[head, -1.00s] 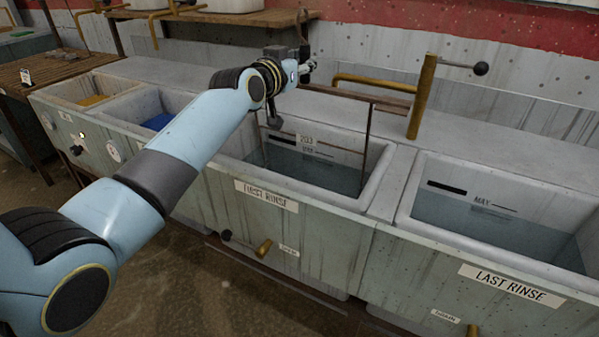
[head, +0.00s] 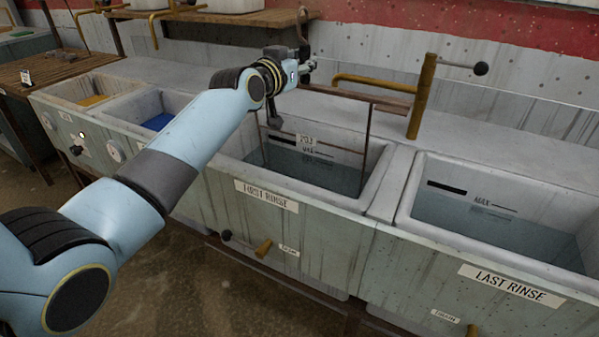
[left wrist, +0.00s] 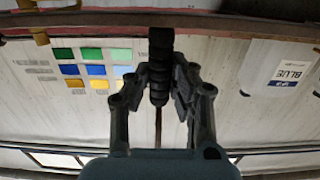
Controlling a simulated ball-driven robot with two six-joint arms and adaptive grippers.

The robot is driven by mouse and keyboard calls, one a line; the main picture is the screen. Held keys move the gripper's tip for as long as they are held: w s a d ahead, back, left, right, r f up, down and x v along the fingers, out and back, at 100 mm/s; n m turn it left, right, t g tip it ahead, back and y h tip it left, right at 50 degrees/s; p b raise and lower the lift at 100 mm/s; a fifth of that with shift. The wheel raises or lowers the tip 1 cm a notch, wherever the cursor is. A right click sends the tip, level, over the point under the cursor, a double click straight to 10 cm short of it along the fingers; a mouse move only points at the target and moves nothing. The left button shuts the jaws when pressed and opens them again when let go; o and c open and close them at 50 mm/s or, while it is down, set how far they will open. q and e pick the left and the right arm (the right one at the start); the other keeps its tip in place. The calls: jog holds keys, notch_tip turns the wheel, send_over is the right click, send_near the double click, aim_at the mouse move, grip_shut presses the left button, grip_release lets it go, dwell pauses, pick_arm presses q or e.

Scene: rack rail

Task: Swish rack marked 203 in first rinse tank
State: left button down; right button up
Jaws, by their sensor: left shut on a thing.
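The rack is a thin brown rod frame (head: 366,150) that hangs into the first rinse tank (head: 215,165). My left gripper (head: 300,68) is above the back of this tank. In the left wrist view, its two fingers (left wrist: 160,85) are closed on a black ribbed handle (left wrist: 161,42). The join between handle and rack is hard to see in the head view. My right gripper is out of view.
Tanks with blue (head: 158,121) and yellow (head: 93,100) contents stand to the left. A brass pipe (head: 370,81) runs behind the first rinse tank.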

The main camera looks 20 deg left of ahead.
pick_arm(q)
jog(key=r+p, duration=0.5)
jog(key=r, duration=0.1)
jog(key=s+r+p, duration=0.1)
jog(key=r+p, duration=1.1)
jog(key=shift+s+r, duration=0.25)
jog(key=shift+s, duration=0.05)
jog(key=shift+f, duration=0.15)
